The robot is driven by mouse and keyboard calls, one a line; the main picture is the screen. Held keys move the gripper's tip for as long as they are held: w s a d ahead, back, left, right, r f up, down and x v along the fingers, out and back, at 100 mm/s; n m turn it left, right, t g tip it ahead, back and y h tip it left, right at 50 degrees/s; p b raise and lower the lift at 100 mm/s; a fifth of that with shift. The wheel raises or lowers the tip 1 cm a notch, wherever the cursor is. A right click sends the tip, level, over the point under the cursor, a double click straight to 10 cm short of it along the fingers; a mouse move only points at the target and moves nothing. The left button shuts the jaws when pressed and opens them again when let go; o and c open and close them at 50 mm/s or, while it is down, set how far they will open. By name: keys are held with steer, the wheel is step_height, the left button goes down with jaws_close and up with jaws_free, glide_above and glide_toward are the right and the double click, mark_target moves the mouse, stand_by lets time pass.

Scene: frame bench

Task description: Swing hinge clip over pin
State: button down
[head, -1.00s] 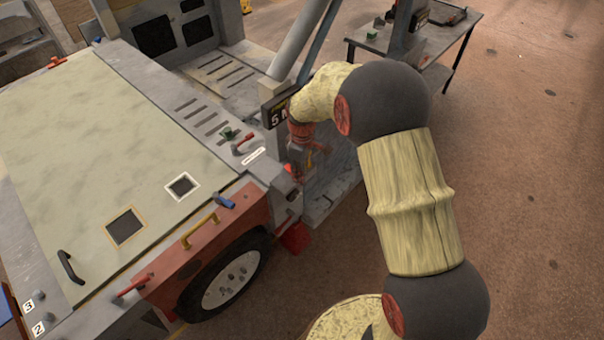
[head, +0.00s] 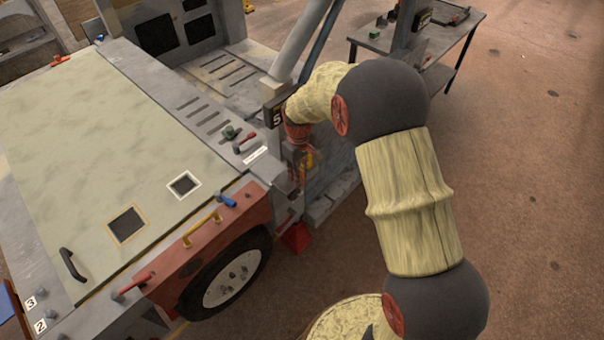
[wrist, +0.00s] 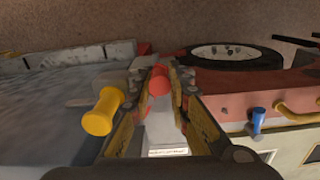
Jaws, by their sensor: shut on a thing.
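My gripper (wrist: 160,76) is shut on a red cylindrical grip (wrist: 158,81), which shows between its two fingers in the wrist view. I take this grip to be part of the hinge clip; the rest of the clip is hidden by the fingers. In the head view my gripper (head: 299,164) points down at the near right corner of the grey frame, and the arm partly covers it. A yellow cylinder (wrist: 103,111) stands just left of the fingers in the wrist view. I cannot make out the pin.
A red handle (head: 245,143), blue handle (head: 227,199) and yellow handle (head: 203,228) are nearby. A wheel (head: 235,275) sits below. The floor at right is clear.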

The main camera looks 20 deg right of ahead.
steer(key=m, duration=0.2)
steer(key=a+m, duration=0.2)
steer(key=m, duration=0.1)
steer(key=shift+w+a+m, duration=0.15)
steer(key=shift+w+m, duration=0.15)
steer(key=shift+w, duration=0.05)
steer(key=m, duration=0.1)
steer(key=a+m, duration=0.1)
steer(key=m, duration=0.1)
steer(key=shift+w, duration=0.4)
steer(key=shift+w+a+m, duration=0.2)
steer(key=shift+m, duration=0.5)
steer(key=shift+w+a+m, duration=0.15)
steer(key=shift+w+m, duration=0.05)
steer(key=shift+m, duration=0.5)
steer(key=c, duration=1.7)
jaws_free()
steer(key=shift+o, duration=0.2)
steer(key=shift+r, duration=0.15)
step_height(320, 180, up, 12)
